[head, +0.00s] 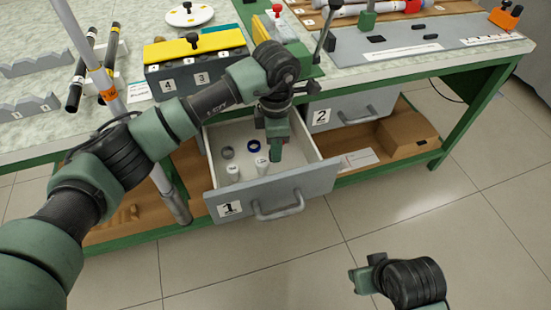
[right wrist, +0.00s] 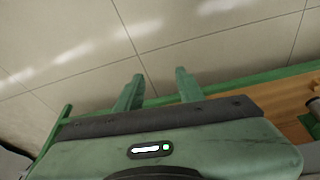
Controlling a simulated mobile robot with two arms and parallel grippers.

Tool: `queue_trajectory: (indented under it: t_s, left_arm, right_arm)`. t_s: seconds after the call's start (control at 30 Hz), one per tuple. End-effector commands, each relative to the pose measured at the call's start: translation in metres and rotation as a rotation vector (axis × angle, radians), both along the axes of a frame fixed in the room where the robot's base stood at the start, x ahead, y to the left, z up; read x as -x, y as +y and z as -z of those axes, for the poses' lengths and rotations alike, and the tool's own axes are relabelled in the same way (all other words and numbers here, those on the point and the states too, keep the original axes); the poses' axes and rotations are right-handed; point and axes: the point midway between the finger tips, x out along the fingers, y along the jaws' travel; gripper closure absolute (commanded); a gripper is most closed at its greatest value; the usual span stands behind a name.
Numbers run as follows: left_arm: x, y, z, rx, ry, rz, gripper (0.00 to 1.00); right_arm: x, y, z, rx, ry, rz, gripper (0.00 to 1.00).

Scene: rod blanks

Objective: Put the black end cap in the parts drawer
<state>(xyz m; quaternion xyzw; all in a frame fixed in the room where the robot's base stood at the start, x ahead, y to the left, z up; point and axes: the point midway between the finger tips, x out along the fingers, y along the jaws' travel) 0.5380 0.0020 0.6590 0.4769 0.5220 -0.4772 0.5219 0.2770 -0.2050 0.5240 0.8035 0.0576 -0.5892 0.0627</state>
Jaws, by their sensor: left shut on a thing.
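The open drawer marked 1 (head: 285,186) is grey with a pale inside, below the bench top. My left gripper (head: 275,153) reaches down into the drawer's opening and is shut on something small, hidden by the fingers. I take it to be the black end cap, which I cannot make out clearly. My right gripper (head: 362,281) is low over the floor at the lower right. In the right wrist view its fingers (right wrist: 157,90) stand apart with nothing between them.
Inside the drawer lie a grey ring (head: 227,153), a blue ring (head: 253,146) and two white caps (head: 234,173). Drawer 2 (head: 350,108) is to the right, with a cardboard box (head: 406,134) on the shelf. A yellow-topped box (head: 195,62) stands on the bench. The floor in front is clear.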

Motion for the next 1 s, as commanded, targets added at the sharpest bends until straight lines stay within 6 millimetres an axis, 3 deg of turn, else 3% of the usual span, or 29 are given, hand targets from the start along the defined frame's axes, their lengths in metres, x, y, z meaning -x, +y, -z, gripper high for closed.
queue_trajectory:
  t_s: [0.37, 0.77, 0.8, 0.83, 1.0]
  left_arm:
    - [0.001, 0.0, 0.044, 0.0, 0.003, 0.001, 0.99]
    - [0.0, 0.0, 0.05, 0.0, 0.0, 0.001, 0.99]
    - [0.0, 0.0, 0.048, 0.001, 0.0, 0.001, 0.65]
    - [0.0, 0.0, 0.048, 0.0, 0.0, 0.001, 0.57]
    - [0.0, 0.0, 0.048, 0.0, 0.0, 0.001, 0.54]
  right_arm:
    - [0.004, -0.001, -0.008, 0.0, -0.006, 0.001, 0.62]
    - [0.004, -0.001, -0.005, 0.0, -0.006, 0.001, 0.62]
    - [0.004, -0.001, -0.006, 0.0, -0.005, 0.001, 0.62]
    - [0.004, -0.001, -0.006, 0.0, -0.005, 0.001, 0.62]
    - [0.004, -0.001, -0.006, 0.0, -0.006, 0.0, 0.62]
